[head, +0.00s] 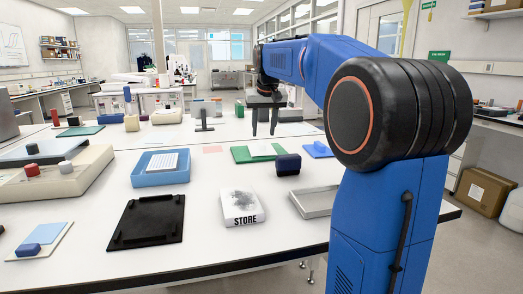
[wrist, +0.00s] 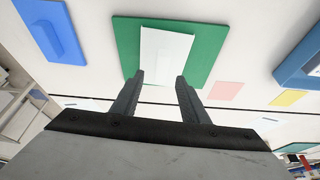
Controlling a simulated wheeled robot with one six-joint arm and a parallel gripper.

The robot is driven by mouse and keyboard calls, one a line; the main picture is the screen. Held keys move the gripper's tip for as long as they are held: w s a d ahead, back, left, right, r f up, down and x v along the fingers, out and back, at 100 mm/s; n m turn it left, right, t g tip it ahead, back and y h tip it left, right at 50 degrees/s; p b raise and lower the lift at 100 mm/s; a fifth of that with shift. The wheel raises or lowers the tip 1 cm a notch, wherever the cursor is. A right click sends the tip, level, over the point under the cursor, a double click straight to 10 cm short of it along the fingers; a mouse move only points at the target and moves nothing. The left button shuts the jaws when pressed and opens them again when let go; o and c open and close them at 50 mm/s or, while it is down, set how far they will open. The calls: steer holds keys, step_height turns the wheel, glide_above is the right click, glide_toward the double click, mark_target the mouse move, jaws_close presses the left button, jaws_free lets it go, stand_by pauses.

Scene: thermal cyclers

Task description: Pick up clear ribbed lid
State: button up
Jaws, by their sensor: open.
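A pale, whitish flat piece, which looks like the clear lid, lies on a green mat (head: 240,156) towards the back of the table. Its ribs are too fine to make out. In the wrist view the pale piece (wrist: 166,52) lies on the green mat (wrist: 126,40), just beyond my fingertips. My gripper (head: 264,134) points down in the head view, above the table and behind the green mat. In the wrist view my gripper (wrist: 160,78) is open, with nothing between its two fingers.
A blue tray (head: 140,178) holds a white gridded plate (head: 163,161). A STORE pad (head: 241,207), black plate (head: 147,222) and grey tray (head: 314,203) are nearer.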

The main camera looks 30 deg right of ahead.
mark_target(262, 142)
steer(key=shift+x, duration=2.55)
steer(key=shift+a, duration=0.15)
jaws_close()
